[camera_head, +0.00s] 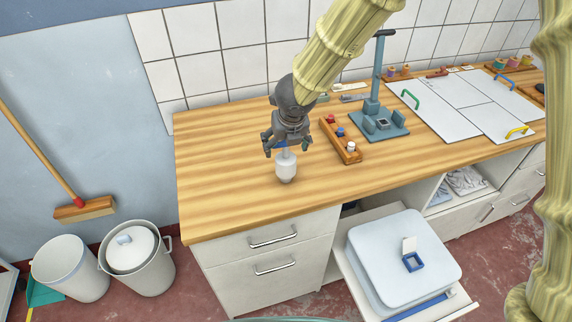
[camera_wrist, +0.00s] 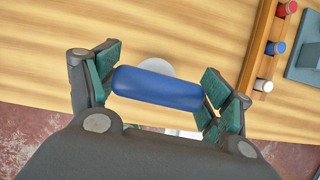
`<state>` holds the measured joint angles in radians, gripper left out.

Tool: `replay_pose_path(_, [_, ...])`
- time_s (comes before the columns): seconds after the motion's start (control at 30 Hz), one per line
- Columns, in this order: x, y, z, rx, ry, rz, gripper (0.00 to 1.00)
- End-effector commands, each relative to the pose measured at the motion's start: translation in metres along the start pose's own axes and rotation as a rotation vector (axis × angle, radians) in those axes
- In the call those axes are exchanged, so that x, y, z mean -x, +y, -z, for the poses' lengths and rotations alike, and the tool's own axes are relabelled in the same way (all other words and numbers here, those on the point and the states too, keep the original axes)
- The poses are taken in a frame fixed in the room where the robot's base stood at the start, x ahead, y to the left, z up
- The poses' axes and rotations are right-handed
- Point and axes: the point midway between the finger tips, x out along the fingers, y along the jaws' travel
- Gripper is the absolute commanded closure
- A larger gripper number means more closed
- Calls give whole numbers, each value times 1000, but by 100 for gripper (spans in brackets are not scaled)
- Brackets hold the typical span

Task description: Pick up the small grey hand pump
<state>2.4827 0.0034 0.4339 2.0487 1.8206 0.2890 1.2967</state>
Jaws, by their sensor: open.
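The small grey hand pump (camera_head: 286,167) stands upright on the wooden counter, with a pale grey body and a blue handle across its top. In the wrist view the long blue handle (camera_wrist: 158,88) lies crosswise between my fingers, and part of the pale body shows behind it. My gripper (camera_head: 287,149) points down over the pump. In the wrist view my gripper (camera_wrist: 160,90) is open, with one green-padded finger close to each end of the handle. I cannot tell whether either pad touches it.
A wooden rack (camera_head: 341,140) with small coloured-top bottles stands right of the pump, also in the wrist view (camera_wrist: 251,50). A blue-grey stand (camera_head: 377,122) with a tall post is behind it. The counter (camera_head: 220,165) left of the pump is clear. An open drawer with a white box (camera_head: 405,250) juts out below.

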Motion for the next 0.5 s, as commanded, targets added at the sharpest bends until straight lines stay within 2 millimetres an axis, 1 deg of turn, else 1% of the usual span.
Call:
replay_pose_path(0.1, [-12,0,0,2,2,2,20])
replay_pose_path(0.2, [-19,0,0,1,1,1,20])
replay_pose_path(0.33, [-25,0,-1,0,-1,0,20])
replay_pose_path(0.5, [-27,0,-1,0,-2,-1,20])
